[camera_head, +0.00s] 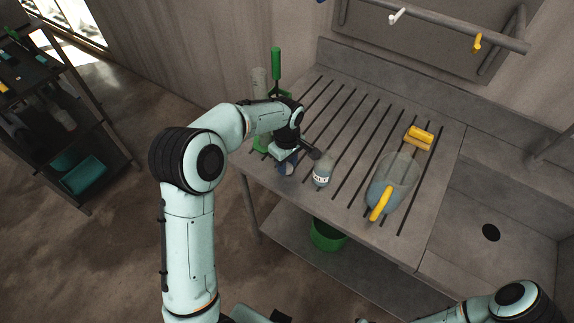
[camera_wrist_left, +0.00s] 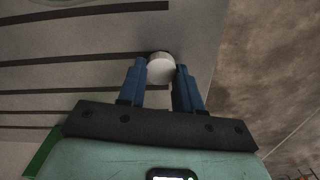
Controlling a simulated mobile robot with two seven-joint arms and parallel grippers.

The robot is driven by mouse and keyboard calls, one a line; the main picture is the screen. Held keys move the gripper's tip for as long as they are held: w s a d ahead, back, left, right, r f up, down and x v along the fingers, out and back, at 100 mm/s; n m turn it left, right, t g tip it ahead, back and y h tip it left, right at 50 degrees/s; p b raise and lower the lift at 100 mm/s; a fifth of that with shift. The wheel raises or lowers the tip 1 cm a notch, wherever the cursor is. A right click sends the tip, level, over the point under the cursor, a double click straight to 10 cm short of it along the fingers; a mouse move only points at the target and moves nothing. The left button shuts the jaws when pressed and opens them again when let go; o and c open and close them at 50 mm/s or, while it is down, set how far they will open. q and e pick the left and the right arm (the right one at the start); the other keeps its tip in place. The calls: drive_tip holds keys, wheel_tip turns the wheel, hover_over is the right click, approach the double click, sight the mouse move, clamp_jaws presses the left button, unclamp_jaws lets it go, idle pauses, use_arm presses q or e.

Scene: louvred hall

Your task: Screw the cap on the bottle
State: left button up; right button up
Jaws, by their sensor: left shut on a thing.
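In the head view the cap is hidden by the gripper. My right arm shows at the bottom right; its gripper is out of view.
A green-handled tool (camera_head: 276,65) stands behind my left wrist. A green bucket (camera_head: 327,236) is on the lower shelf. A sink (camera_head: 495,215) is at right.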

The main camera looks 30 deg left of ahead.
use_arm(q)
wheel_tip(320, 180, up, 19)
drive_tip(key=p, duration=0.2)
drive_tip(key=shift+r, duration=0.2)
use_arm(e)
drive_tip(key=shift+w+r, duration=1.55)
drive_tip(key=shift+r, duration=0.1)
